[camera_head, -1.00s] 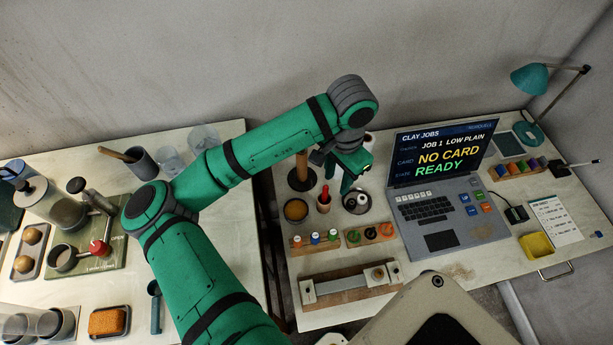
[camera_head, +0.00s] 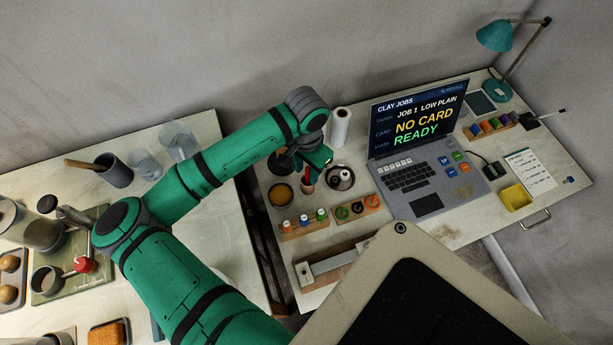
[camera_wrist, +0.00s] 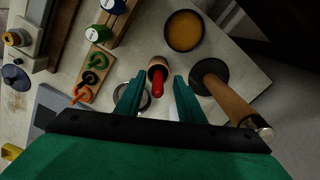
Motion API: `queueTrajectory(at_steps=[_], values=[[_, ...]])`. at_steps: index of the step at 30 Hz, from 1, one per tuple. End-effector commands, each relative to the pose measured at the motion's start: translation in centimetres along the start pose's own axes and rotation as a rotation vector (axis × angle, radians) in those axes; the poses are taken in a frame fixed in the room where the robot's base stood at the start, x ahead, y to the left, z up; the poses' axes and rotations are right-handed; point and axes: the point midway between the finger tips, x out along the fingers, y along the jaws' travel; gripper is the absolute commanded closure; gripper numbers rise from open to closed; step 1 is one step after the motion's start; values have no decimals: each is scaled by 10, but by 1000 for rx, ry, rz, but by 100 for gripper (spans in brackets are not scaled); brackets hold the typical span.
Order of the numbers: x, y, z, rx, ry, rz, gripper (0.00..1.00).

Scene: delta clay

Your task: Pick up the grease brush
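The grease brush appears to be the red-handled tool (camera_wrist: 157,84) standing in a small wooden cup (camera_wrist: 156,66) in the wrist view. In the head view the cup and handle (camera_head: 308,184) are partly hidden by my gripper. My gripper (camera_wrist: 159,80) is open, with one green finger on each side of the red handle in the picture. In the head view my gripper (camera_head: 312,166) is just above the cup. No contact between fingers and handle shows, and the height gap is hard to tell. The brush's lower end is hidden in the cup.
A wooden post on a dark base (camera_wrist: 228,100) stands close to the right finger in the wrist view. A tin of orange stuff (camera_head: 281,195) is beside the cup. A round metal dish (camera_head: 341,178), bottle racks (camera_head: 304,227) and a laptop (camera_head: 425,185) are also near.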

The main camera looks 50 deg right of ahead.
Motion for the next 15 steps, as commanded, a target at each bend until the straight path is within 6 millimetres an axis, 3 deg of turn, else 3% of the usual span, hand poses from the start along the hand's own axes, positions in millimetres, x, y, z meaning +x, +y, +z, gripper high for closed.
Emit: queueTrajectory(at_steps=[4, 12, 15], values=[[13, 2, -2, 5, 0, 0, 65], [15, 1, -1, 2, 0, 0, 65], [15, 0, 0, 1, 0, 0, 89]])
